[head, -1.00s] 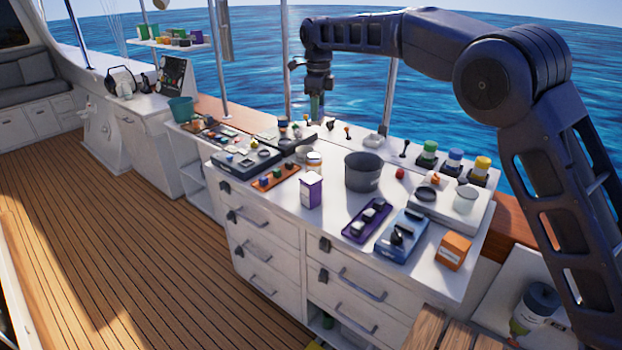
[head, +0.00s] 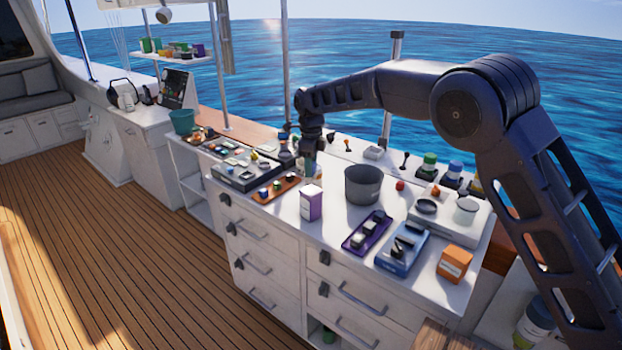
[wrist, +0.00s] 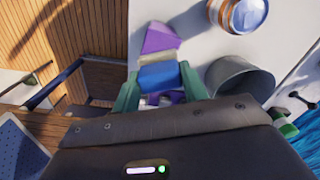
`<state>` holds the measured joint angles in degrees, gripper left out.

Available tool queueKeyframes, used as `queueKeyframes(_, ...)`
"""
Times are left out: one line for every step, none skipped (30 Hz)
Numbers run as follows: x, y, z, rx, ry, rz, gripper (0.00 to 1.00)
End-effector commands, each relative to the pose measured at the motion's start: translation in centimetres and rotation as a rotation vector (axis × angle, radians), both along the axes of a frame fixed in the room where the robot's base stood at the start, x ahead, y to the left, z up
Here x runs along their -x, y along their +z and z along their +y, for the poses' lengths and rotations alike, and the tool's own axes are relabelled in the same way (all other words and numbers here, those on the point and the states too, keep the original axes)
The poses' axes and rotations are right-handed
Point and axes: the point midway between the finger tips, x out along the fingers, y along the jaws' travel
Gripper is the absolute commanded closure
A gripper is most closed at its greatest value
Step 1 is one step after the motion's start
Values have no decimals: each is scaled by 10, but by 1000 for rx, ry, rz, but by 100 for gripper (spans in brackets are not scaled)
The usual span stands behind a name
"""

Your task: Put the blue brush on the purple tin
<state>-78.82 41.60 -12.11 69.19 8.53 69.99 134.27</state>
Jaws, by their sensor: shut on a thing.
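The purple tin (head: 311,203) stands on the white counter near its front edge, left of the grey pot. In the wrist view the purple tin (wrist: 161,38) shows just beyond the held object. My gripper (head: 309,166) is above the counter, behind and above the tin in the head view. In the wrist view its green fingers (wrist: 160,82) are shut on the blue brush (wrist: 158,75), with a pale part showing beyond the blue. The brush appears apart from the tin, but the exact height gap cannot be told. The brush is not distinguishable in the head view.
The grey pot (head: 363,184) stands close to the right of the tin. An orange tray (head: 276,190) with small items lies left. A purple tray (head: 367,232), a blue tray (head: 402,248) and an orange box (head: 455,264) lie to the right. Clear counter surrounds the tin's front.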

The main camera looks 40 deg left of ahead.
Motion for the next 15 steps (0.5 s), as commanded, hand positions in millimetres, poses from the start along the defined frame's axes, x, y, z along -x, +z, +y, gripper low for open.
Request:
queueKeyframes(0, -3, 0, 0, 0, 0, 81)
queueKeyframes(0, -4, 0, 0, 0, 0, 81)
queueKeyframes(0, -6, 0, 0, 0, 0, 81)
queueKeyframes(0, -7, 0, 0, 0, 0, 81)
queueKeyframes(0, -8, 0, 0, 0, 0, 81)
queueKeyframes(0, -11, 0, 1, 0, 1, 81)
queueKeyframes(0, -14, 0, 1, 0, 1, 81)
queueKeyframes(0, -18, 0, 1, 0, 1, 81)
queueKeyframes(0, -23, 0, 0, 0, 0, 81)
queueKeyframes(0, -27, 0, 1, 0, 1, 81)
queueKeyframes(0, -32, 0, 1, 0, 1, 81)
queueKeyframes(0, -38, 0, 2, 0, 0, 81)
queueKeyframes(0, -42, 0, 1, 0, 1, 81)
queueKeyframes(0, -45, 0, 1, 0, 1, 81)
queueKeyframes(0, -47, 0, 1, 0, 0, 81)
